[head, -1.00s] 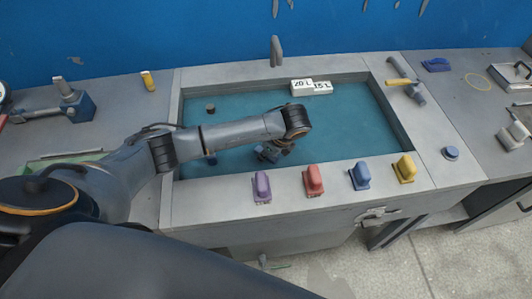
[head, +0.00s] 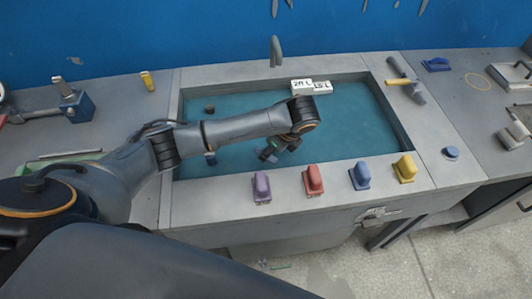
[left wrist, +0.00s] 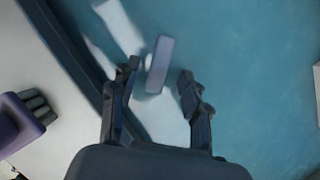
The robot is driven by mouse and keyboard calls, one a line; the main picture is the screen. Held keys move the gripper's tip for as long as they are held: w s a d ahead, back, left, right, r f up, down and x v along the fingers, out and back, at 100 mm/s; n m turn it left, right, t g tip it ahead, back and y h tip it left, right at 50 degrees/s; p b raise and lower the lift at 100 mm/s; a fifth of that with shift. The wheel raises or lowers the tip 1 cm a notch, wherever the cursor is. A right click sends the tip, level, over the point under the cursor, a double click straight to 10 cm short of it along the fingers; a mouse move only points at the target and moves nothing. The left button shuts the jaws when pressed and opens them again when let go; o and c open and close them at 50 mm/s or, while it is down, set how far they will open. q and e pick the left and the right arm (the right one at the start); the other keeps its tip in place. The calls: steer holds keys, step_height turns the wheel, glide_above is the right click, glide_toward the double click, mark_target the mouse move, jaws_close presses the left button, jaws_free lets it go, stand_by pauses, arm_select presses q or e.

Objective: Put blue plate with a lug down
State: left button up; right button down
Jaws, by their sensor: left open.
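My left gripper (head: 268,154) hangs low over the teal floor of the mould (head: 350,120), close to its front wall. In the left wrist view the gripper (left wrist: 158,85) is open, with its fingers well apart. A narrow blue-violet piece (left wrist: 160,63), probably the blue plate with a lug, shows beyond and between the fingertips. It is apart from both fingers. Its lug cannot be made out, and I cannot tell whether it rests on the floor. In the head view the gripper largely hides this spot. My right gripper is not in view.
Purple (head: 261,186), red (head: 313,180), blue (head: 360,176) and yellow (head: 404,168) handled blocks stand along the front rim. White labelled blocks (head: 311,87) sit at the back edge. A small dark round piece (head: 209,109) is at the back left. The mould's right part is clear.

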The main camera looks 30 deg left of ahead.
arm_select(q)
steer(key=v, duration=0.7)
steer(key=shift+r+p, duration=0.2)
steer(key=shift+p, duration=0.15)
steer(key=shift+d, duration=0.1)
